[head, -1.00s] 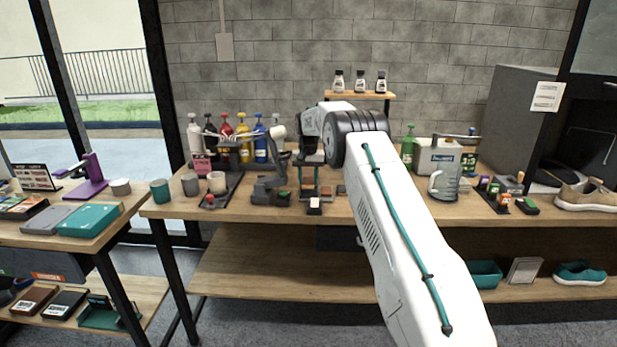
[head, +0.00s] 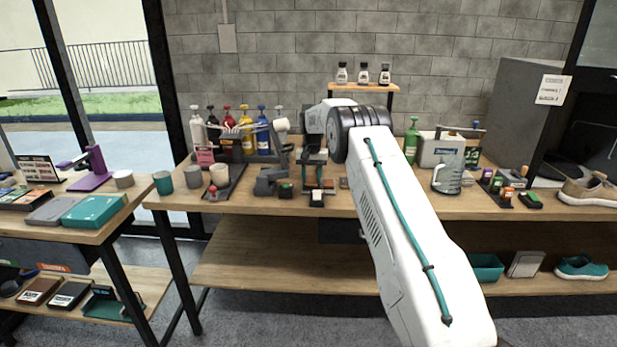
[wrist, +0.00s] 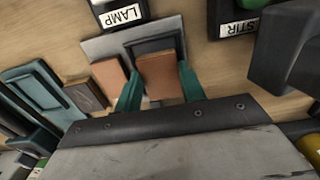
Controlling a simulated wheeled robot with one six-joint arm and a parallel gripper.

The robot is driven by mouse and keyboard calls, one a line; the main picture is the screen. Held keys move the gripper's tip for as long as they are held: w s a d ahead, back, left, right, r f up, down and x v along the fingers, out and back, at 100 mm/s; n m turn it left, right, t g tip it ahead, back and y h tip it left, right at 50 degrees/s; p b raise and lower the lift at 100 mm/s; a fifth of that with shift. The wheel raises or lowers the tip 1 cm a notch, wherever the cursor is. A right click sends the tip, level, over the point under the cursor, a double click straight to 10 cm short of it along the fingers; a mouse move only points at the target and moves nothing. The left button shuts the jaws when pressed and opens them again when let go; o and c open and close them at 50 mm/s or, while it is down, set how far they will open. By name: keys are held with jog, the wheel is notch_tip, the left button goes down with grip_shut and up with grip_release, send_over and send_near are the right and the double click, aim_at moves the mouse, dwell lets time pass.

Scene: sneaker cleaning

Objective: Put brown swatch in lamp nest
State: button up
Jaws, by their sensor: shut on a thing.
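My gripper (wrist: 160,70) has teal fingers, shut on a brown swatch (wrist: 160,78) in the wrist view. The swatch lies over the near part of a dark square nest (wrist: 155,45) on a grey plate (wrist: 96,47), beside a block labelled LAMP (wrist: 120,12). I cannot tell whether the swatch touches the nest floor. In the head view my arm's wrist covers much of the gripper, and the held swatch cannot be made out.
A darker brown block (wrist: 87,95) and a teal tray (wrist: 40,90) lie further left. A block labelled STIR (wrist: 238,28) and a dark fixture (wrist: 285,45) stand to the right. Bottles (head: 246,140) and cups (head: 192,176) crowd the bench left of my arm.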

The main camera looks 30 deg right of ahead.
aim_at(312, 180)
jog(key=shift+s+f, duration=0.15)
jog(key=shift+f, duration=0.35)
jog(key=shift+s+f, duration=0.1)
jog(key=shift+f, duration=0.2)
jog(key=shift+a, duration=0.1)
jog(key=o, duration=1)
jog(key=shift+c, duration=0.2)
jog(key=shift+o, duration=0.9)
notch_tip(312, 180, up, 9)
jog(key=shift+r, duration=0.15)
